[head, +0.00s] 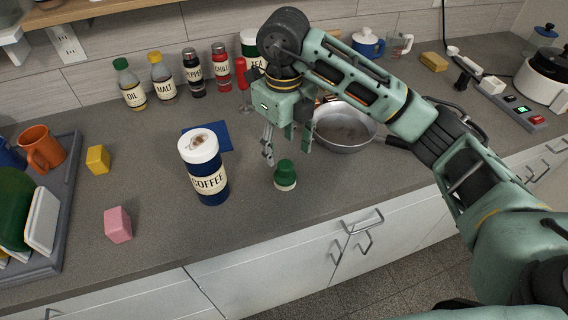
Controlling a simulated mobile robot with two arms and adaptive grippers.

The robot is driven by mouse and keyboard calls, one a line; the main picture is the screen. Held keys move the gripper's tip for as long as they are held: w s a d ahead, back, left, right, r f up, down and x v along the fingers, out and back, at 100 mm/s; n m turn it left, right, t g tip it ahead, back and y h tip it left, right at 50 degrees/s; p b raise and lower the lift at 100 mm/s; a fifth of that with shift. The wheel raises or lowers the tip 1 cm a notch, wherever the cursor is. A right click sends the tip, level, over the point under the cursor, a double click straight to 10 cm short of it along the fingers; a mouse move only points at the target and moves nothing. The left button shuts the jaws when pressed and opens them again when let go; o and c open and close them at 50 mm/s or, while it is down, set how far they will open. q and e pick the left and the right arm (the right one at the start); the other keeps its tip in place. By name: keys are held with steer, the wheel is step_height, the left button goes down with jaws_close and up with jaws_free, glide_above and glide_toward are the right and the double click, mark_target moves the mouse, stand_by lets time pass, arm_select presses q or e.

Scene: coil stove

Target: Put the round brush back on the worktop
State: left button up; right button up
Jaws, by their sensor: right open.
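The round brush (285,174) has a green knob and a pale lower part. It stands upright on the grey worktop (245,228), near the front edge and right of the coffee tin. My right gripper (287,149) comes down from above with its fingers apart. In the picture its fingertips are just above and to either side of the brush's knob. I cannot tell whether they touch it. Nothing shows between the fingers. My left gripper is not in view.
A coffee tin (204,170) stands close left of the brush, by a blue cloth (222,134). A pan (343,128) is behind right. Pink (118,225) and yellow (97,159) blocks lie left. Bottles and jars line the wall. The front worktop is mostly clear.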

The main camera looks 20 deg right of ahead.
steer(key=shift+r, duration=1.45)
